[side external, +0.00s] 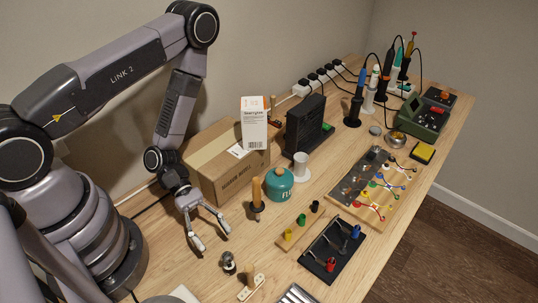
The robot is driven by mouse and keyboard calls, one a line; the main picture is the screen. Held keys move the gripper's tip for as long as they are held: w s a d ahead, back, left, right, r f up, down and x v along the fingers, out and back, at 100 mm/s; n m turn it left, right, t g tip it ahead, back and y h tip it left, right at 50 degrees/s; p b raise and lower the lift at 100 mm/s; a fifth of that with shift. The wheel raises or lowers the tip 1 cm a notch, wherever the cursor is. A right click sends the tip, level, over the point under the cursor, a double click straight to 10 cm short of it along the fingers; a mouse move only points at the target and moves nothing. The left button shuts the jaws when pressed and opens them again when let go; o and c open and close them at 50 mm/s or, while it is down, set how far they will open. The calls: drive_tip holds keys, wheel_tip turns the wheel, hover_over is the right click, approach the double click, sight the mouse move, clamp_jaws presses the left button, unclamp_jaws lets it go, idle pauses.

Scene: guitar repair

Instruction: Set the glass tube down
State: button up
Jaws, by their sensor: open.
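My gripper (213,239) is open and hangs over the bench at the lower left, its two fingers spread and pointing down. I see nothing between the fingers. A small, dark and silvery upright piece (228,263) stands just in front of the fingertips, apart from them. It may be the glass tube, but it is too small to tell. No other clear glass tube can be made out.
A cardboard box (219,182) with a white carton (254,123) on it stands behind my gripper. A wooden-handled tool (256,193) and a teal pot (279,184) are to the right. A black tray (332,248) lies farther right. Bare wood (180,265) shows left of the fingers.

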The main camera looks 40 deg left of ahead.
drive_tip(key=v, duration=0.3)
drive_tip(key=shift+r, duration=0.1)
drive_tip(key=w+a+r+m+g+y, duration=0.1)
drive_tip(key=a+r+m+y, duration=0.15)
drive_tip(key=r+m, duration=0.5)
drive_tip(key=w+a+r+m+g+y, duration=0.1)
drive_tip(key=r+m+y, duration=0.25)
drive_tip(key=r, duration=0.75)
drive_tip(key=s+a+r+m+t+y, duration=0.2)
drive_tip(key=s+a+r+t+y, duration=0.1)
drive_tip(key=r, duration=0.5)
drive_tip(key=s+a+r+m+t+y, duration=0.3)
drive_tip(key=a+r+t+y, duration=0.1)
drive_tip(key=a+r+t, duration=0.2)
drive_tip(key=shift+s+a+r+m, duration=0.15)
drive_tip(key=shift+a+r+m, duration=0.2)
drive_tip(key=shift+r, duration=0.55)
